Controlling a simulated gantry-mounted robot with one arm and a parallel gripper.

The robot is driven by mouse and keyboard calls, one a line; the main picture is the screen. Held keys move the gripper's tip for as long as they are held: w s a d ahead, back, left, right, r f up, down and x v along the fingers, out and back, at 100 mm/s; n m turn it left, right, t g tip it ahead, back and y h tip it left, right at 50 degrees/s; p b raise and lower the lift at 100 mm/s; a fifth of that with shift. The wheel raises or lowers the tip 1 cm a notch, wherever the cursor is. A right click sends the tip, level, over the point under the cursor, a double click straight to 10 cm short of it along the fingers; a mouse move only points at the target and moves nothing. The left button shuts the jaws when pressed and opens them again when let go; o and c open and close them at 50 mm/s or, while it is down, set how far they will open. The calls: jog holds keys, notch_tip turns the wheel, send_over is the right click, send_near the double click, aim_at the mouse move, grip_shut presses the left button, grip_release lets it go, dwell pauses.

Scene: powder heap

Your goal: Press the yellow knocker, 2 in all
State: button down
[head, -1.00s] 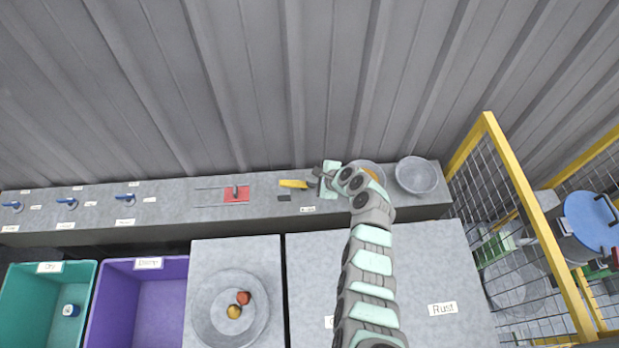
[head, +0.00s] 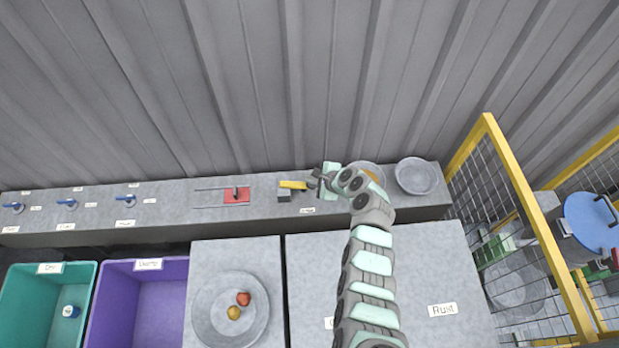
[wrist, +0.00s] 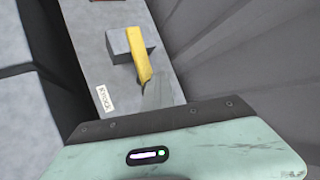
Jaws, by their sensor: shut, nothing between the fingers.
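The yellow knocker (head: 293,185) is a short bar on the back ledge, beside a small grey block (head: 284,194). In the wrist view the yellow knocker (wrist: 142,62) reaches from the grey block (wrist: 121,45) toward my gripper, with a "Knock" label (wrist: 104,98) beside it. My gripper (head: 314,180) is shut and empty, at the right end of the knocker in the head view. Whether it touches the knocker I cannot tell. My wrist housing hides most of the fingers in the wrist view.
A red plate with a slider (head: 236,196) lies left of the knocker. Two bowls stand on the ledge to the right, one partly behind my arm and a grey one (head: 417,176). The corrugated wall (head: 250,90) rises close behind.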

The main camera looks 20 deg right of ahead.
jog(key=shift+a+r+p, duration=0.2)
jog(key=shift+r+p, duration=1.25)
jog(key=shift+r, duration=0.2)
notch_tip(320, 180, up, 5)
jog(key=p, duration=0.4)
jog(key=shift+p, duration=0.4)
jog(key=shift+a, duration=0.1)
dwell(1.2)
